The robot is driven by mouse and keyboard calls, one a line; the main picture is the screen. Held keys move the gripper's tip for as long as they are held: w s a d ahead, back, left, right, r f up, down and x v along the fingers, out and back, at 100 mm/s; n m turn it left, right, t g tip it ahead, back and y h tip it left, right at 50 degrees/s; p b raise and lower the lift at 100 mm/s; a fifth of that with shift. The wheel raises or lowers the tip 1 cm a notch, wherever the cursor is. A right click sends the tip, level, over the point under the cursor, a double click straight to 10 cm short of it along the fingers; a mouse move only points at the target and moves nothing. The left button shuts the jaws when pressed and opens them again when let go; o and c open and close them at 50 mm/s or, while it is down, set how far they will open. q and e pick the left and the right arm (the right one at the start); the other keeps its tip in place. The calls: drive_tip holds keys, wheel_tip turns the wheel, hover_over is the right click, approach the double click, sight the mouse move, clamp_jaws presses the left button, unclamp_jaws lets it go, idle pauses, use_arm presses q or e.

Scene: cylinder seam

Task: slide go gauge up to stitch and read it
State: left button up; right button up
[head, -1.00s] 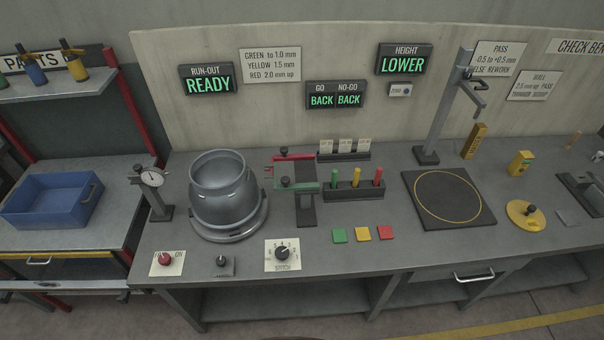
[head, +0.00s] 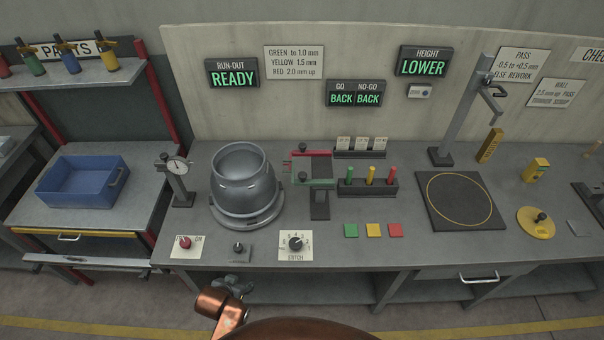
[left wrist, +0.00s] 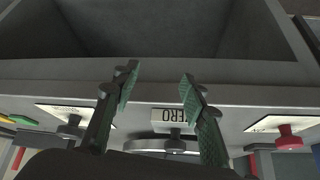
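The gauge stand (head: 320,205) is on the bench right of the grey pot (head: 245,180). It carries a green slide (head: 318,183) and, behind it, a red slide (head: 316,153), each with a dark knob. The GO / NO-GO display (head: 355,93) reads BACK under both words. The stitch dial (head: 295,243) sits on a white plate near the bench's front edge. My left gripper (head: 238,283) is in front of the bench edge, below the dial plates and apart from the gauge. In the left wrist view its fingers (left wrist: 157,95) are spread with nothing between them. My right gripper is out of view.
The dial indicator (head: 177,168) stands left of the pot. A red knob (head: 185,242) and a small dark knob (head: 238,247) sit along the front edge. Red, yellow and green pegs stand in a rack (head: 365,190) right of the gauge. The run-out display (head: 232,75) reads READY.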

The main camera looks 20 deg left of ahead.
use_arm(q)
wheel_tip(320, 180, up, 3)
drive_tip(key=t+h, duration=0.2)
drive_tip(key=t, duration=1)
approach(301, 177)
drive_tip(key=w, duration=0.4)
drive_tip(key=shift+m, duration=0.4)
drive_tip(key=w, duration=0.4)
drive_tip(key=w+d, duration=0.1)
drive_tip(key=w, duration=0.1)
drive_tip(key=shift+w+r+p, duration=0.2)
drive_tip(key=shift+w+p, duration=0.15)
drive_tip(key=shift+w, duration=0.4)
clamp_jaws()
